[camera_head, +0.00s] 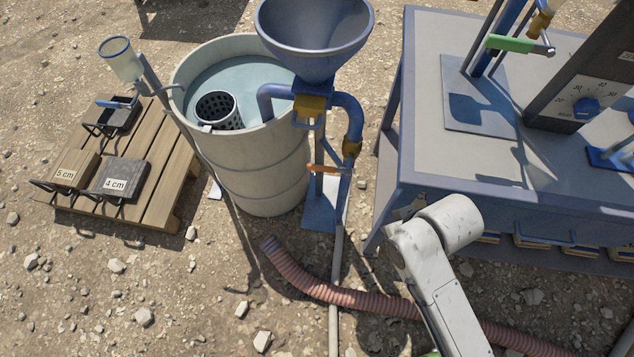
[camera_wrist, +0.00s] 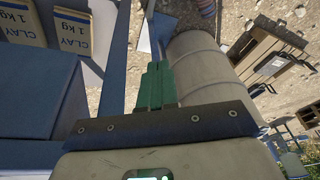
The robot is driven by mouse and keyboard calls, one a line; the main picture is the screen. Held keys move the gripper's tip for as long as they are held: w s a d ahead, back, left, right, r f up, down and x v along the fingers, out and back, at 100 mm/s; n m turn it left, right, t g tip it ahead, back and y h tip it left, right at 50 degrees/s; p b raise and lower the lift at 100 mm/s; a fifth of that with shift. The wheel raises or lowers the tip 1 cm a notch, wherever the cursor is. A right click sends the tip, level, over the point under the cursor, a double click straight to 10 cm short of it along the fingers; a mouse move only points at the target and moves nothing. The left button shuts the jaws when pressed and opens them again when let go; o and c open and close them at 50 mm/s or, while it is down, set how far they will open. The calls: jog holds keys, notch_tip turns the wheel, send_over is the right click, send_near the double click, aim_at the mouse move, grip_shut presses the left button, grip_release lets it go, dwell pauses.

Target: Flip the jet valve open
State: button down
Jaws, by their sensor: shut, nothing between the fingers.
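The mud hopper (camera_head: 314,40) is a blue funnel on blue pipes beside the tank. A lever with an orange handle (camera_head: 322,169), which looks like the jet valve's, lies nearly level on the pipework below the hopper. My gripper (camera_wrist: 157,85) shows in the wrist view with its green fingers together and nothing between them. In the head view my arm link hides most of the gripper, to the right of and below the lever. The lever cannot be made out in the wrist view, and the fingers are not seen touching anything.
The pale tank (camera_head: 250,165) holds water and stands left of the pipes. A blue workbench (camera_head: 425,120) is close on the right. A ribbed red hose (camera_head: 350,297) crosses the ground. Clay bags (camera_wrist: 75,25) show in the wrist view.

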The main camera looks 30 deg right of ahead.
jog(key=w+a+f+m+t+y+b, duration=0.1)
jog(key=w+a+f+m+t+b, duration=0.45)
jog(key=w+b, duration=0.2)
jog(key=w+a+f+m+t+y+b, duration=0.2)
jog(key=w+a+f+m+t+b, duration=0.3)
jog(key=w, duration=0.4)
jog(key=w+a+f+m+t+y+b, duration=0.1)
jog(key=w+a+f+m+t+b, duration=0.2)
jog(key=w+a+m+t+b, duration=0.35)
jog(key=s+d+f+m+h+b, duration=0.2)
jog(key=f+m+h+b, duration=0.1)
jog(key=m+h, duration=0.3)
jog(key=s+d+f+m+t+h+b, duration=0.1)
jog(key=m+h+b, duration=0.4)
jog(key=m, duration=0.5)
jog(key=s+d+f+m+h+b, duration=0.2)
jog(key=d+f+m+h+b, duration=0.1)
jog(key=m+h, duration=0.5)
jog(key=shift+s+f+m+t+h+b, duration=0.35)
jog(key=shift+f+h+b, duration=0.25)
jog(key=shift+f, duration=0.3)
jog(key=shift+w+r, duration=0.1)
